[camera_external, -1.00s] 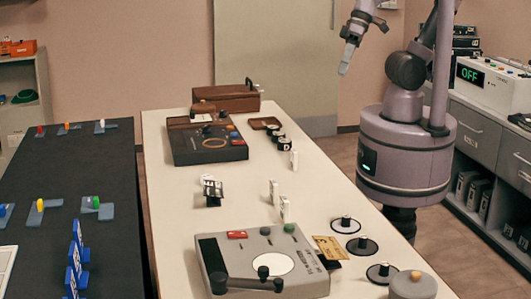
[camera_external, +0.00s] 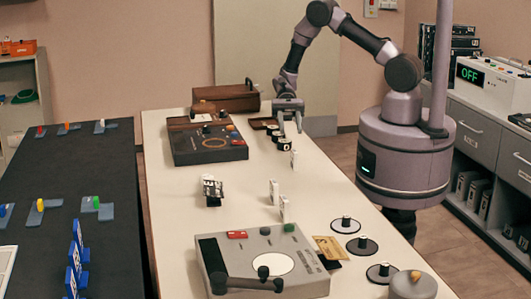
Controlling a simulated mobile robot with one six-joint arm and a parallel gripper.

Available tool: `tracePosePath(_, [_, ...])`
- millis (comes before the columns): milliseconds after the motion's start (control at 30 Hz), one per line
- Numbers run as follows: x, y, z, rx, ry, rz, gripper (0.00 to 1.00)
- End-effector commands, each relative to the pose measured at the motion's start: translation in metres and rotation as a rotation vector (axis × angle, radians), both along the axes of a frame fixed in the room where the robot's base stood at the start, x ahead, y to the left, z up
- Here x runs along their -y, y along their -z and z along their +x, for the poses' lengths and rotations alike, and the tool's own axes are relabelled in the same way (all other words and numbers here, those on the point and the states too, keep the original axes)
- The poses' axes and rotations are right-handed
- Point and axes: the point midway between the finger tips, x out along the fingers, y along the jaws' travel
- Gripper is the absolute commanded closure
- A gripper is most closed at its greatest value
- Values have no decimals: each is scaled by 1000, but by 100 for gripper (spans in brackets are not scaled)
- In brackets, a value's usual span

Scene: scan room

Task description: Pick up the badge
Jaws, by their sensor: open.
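I cannot tell for certain which thing is the badge. A flat tan card (camera_external: 328,246) lies at the right edge of the grey machine (camera_external: 225,278), with a dark piece under it. My gripper (camera_external: 290,125) is open and points down over the far part of the white table (camera_external: 330,190). It is above or beside small black-and-white pieces (camera_external: 283,143), close to a small brown tray (camera_external: 262,123). Nothing shows between its fingers. Whether it touches the pieces cannot be told.
A dark brown device (camera_external: 208,145) and a brown case (camera_external: 227,98) stand left of my gripper. White upright tags (camera_external: 284,208) and a black-and-white striped item (camera_external: 212,190) stand mid-table. Knobbed discs (camera_external: 362,246) line the right edge. A dark table (camera_external: 70,180) is at left.

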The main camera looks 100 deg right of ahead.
Motion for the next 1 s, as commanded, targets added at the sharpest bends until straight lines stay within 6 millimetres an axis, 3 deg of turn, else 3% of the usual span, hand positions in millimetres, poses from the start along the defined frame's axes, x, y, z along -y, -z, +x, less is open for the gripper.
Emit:
tracePosePath(100, [-27, 13, 5, -1, -3, 0, 60])
tracePosePath(267, [-45, 19, 9, 0, -3, -1, 60])
tracePosePath(500, [-86, 34, 17, -1, -2, -1, 60])
tracePosePath(767, [-90, 33, 18, -1, -1, -1, 60])
tracePosePath(967, [-90, 33, 18, -1, -1, -1, 99])
tracePosePath(1000, [-90, 33, 18, -1, -1, -1, 100])
